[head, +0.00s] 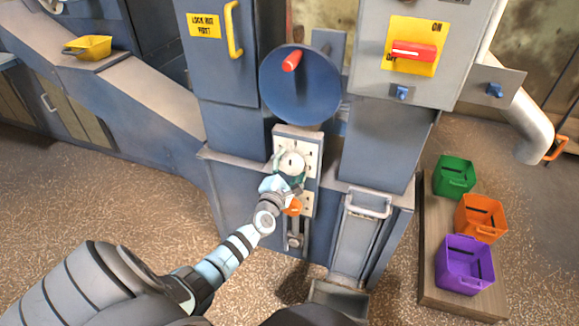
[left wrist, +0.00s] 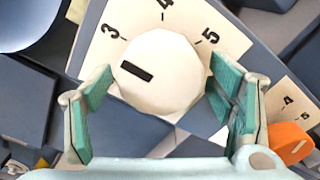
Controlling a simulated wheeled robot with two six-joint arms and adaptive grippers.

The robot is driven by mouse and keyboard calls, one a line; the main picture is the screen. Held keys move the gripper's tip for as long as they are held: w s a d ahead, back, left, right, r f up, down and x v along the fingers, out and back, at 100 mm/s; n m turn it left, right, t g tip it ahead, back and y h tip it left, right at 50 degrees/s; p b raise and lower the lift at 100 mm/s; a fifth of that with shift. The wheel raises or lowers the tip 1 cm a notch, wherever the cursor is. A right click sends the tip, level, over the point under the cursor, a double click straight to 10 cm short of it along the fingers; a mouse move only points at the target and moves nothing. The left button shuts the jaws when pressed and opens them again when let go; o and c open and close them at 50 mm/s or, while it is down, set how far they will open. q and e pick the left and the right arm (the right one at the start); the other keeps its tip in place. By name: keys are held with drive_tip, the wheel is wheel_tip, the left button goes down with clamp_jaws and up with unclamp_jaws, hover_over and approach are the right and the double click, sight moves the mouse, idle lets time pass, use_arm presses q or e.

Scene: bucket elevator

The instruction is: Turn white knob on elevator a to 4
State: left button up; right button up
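The white knob (left wrist: 158,72) sits on a pale dial plate (head: 312,143) on the front of the blue-grey elevator. The left wrist view shows the numbers 3, 4 and 5 around it. Its black mark (left wrist: 136,72) points left in that view, a little past the 3 on the side away from 4. My left gripper (left wrist: 160,80) has its green-padded fingers on either side of the knob. They look open, with narrow gaps; contact is not clear. In the head view my left gripper (head: 291,176) partly covers the knob (head: 293,162). My right gripper is not in view.
An orange knob (left wrist: 288,142) with its own scale is just below. A blue wheel with a red handle (head: 291,61) is above, and a red switch (head: 413,50) at upper right. Green (head: 455,177), orange (head: 480,217) and purple (head: 464,265) bins stand at right.

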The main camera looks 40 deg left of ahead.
use_arm(q)
drive_tip(key=c, duration=1)
drive_tip(key=shift+o, duration=0.2)
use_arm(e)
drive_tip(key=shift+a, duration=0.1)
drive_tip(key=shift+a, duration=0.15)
use_arm(q)
drive_tip(key=shift+m, duration=0.3)
drive_tip(key=m+p, duration=0.2)
drive_tip(key=m, duration=0.3)
drive_tip(key=shift+r, duration=0.1)
drive_tip(key=m+p, duration=0.1)
drive_tip(key=m, duration=0.4)
drive_tip(key=shift+r+m+p, duration=0.1)
drive_tip(key=shift+m+p, duration=0.3)
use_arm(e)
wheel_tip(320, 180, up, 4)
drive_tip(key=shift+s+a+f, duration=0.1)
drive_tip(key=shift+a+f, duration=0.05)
use_arm(q)
drive_tip(key=o, duration=1.1)
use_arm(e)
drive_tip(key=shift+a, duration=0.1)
